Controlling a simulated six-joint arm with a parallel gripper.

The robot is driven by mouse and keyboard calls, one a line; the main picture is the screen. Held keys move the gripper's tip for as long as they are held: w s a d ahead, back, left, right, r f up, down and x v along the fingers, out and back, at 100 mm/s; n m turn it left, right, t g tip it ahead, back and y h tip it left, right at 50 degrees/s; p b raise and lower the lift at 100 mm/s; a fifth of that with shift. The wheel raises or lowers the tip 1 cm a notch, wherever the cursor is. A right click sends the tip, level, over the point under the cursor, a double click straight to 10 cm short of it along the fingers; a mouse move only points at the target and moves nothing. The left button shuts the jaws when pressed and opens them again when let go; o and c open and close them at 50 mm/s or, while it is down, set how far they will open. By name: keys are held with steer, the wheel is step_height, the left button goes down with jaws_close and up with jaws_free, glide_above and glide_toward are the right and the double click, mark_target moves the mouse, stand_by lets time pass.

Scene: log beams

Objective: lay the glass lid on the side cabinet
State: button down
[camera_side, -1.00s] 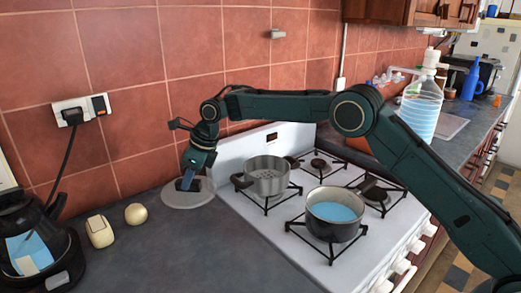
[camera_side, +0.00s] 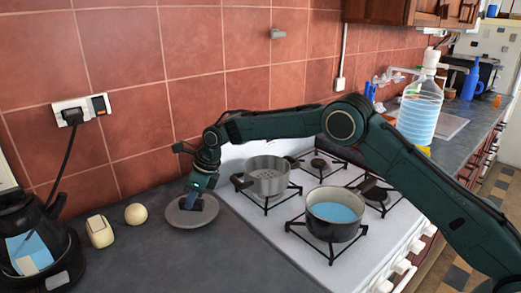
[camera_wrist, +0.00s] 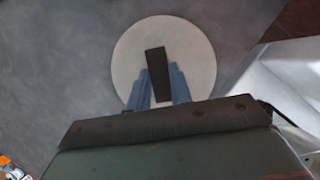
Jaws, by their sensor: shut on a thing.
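The glass lid (camera_side: 178,215) is a flat, pale grey disc over the dark side counter, left of the stove. My gripper (camera_side: 194,203) points down at the lid's middle and is shut on its handle. In the wrist view, the lid (camera_wrist: 128,72) is a whitish disc, with its dark handle (camera_wrist: 157,72) between my two blue fingers. The lid looks level. I cannot tell whether it touches the counter or hangs just above it.
A steamer pot (camera_side: 268,178) and a pot of blue liquid (camera_side: 335,212) stand on the white stove to the right. Two cream shakers (camera_side: 100,231) (camera_side: 136,214) and a black kettle (camera_side: 35,240) stand left. The front counter is clear.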

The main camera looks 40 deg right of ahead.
steer(key=shift+f, duration=0.1)
steer(key=c, duration=1.3)
jaws_free()
steer(key=shift+o, duration=0.2)
steer(key=v, duration=1.2)
